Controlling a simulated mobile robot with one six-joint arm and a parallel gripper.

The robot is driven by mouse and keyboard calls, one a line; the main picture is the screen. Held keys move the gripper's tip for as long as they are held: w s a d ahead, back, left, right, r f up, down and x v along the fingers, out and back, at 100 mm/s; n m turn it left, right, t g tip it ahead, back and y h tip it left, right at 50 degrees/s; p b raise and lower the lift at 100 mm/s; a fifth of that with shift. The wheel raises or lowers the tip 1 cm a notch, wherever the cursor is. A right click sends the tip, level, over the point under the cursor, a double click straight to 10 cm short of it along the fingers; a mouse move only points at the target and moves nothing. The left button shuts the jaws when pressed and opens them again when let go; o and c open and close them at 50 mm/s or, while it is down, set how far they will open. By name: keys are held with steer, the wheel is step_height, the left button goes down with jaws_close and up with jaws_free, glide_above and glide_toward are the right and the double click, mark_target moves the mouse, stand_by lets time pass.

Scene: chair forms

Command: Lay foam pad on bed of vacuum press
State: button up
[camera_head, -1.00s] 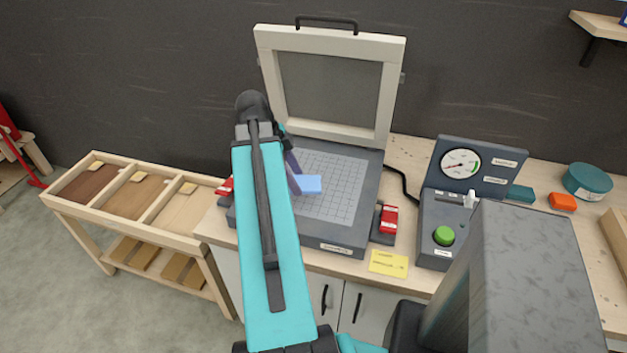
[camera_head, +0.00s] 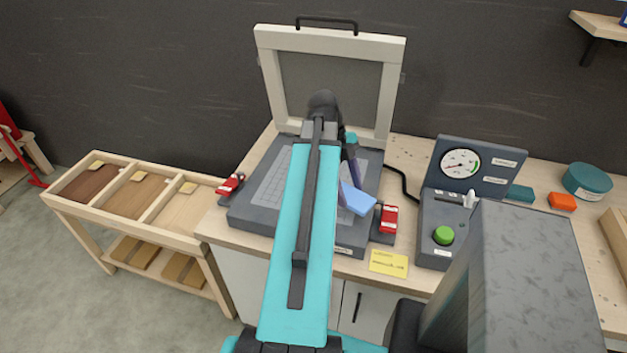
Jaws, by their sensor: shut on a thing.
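The foam pad (camera_head: 359,200) is light blue and shows at the right part of the press bed, close to the right red clamp. My gripper (camera_head: 350,187) is shut on it; my arm hides most of the gripper and part of the pad. I cannot tell whether the pad touches the bed. The vacuum press bed (camera_head: 268,187) is a grey gridded plate in a dark frame. Its framed lid (camera_head: 388,95) stands open at the back. My arm crosses over the middle of the bed.
Red clamps sit at the left (camera_head: 230,184) and right (camera_head: 389,219) of the press. A control box (camera_head: 440,225) with a green button and gauge stands to the right, beside a yellow note (camera_head: 388,262). A wooden rack (camera_head: 130,205) with compartments is at the left.

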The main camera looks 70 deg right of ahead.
steer(key=w+d+p, duration=0.1)
steer(key=w+d, duration=0.1)
steer(key=w, duration=0.2)
steer(key=w+d+f+p, duration=0.1)
steer(key=w+d+p, duration=0.1)
steer(key=w, duration=0.3)
steer(key=w+d+p, duration=0.2)
steer(key=w, duration=0.3)
steer(key=shift+w+d+f, duration=0.15)
steer(key=shift+w+d, duration=0.05)
steer(key=shift+d, duration=0.05)
steer(key=shift+w+f, duration=0.1)
steer(key=shift+w, duration=0.1)
steer(key=shift+f+p, duration=1.2)
steer(key=shift+f, duration=0.55)
steer(key=shift+f, duration=0.1)
steer(key=o, duration=1.1)
